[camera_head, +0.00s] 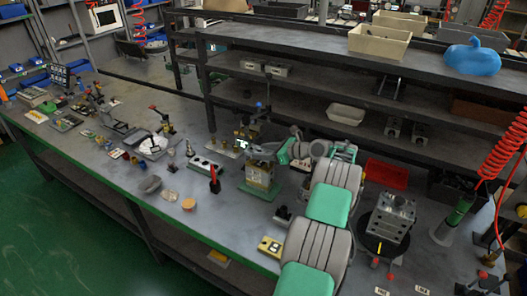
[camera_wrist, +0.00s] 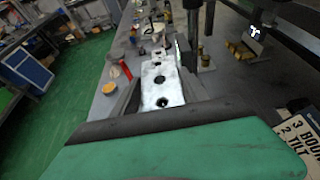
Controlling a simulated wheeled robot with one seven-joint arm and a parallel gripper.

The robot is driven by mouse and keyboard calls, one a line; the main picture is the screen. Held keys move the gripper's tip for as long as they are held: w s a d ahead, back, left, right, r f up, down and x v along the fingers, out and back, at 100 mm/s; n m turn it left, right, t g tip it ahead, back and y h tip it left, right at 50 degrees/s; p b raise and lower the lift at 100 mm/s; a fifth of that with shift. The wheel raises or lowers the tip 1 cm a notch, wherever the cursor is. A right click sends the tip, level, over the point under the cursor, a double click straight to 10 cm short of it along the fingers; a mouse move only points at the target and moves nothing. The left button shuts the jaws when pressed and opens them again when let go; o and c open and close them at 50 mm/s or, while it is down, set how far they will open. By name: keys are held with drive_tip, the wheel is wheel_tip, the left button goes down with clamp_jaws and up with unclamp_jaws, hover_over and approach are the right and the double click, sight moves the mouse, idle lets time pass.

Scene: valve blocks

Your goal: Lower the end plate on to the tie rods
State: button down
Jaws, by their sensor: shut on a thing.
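In the wrist view a light metal end plate (camera_wrist: 161,91) with a row of dark holes lies between the dark fingers of my gripper (camera_wrist: 160,82). My gripper is shut on it. In the head view my gripper (camera_head: 264,148) is just above a stack of tan valve blocks (camera_head: 258,175) on a green base (camera_head: 258,189). The end plate is too small and covered there to make out well. I cannot tell the tie rods apart, nor whether the plate touches them.
A dark shelf rack (camera_head: 300,95) stands behind the bench. A grey block with a red-handled tool (camera_head: 214,182) is left of the stack. A red tray (camera_head: 387,173) and a large metal block (camera_head: 392,217) are to the right. My arm covers the bench between.

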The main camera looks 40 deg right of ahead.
sight(264, 165)
drive_tip(key=shift+f+b, duration=1.35)
drive_tip(key=shift+f, duration=0.85)
drive_tip(key=shift+c, duration=2.4)
unclamp_jaws()
drive_tip(key=b+v, duration=0.1)
drive_tip(key=v, duration=0.6)
drive_tip(key=shift+s+r+b, duration=0.2)
drive_tip(key=shift+s+b, duration=0.15)
drive_tip(key=shift+b, duration=0.05)
drive_tip(key=shift+d, duration=0.1)
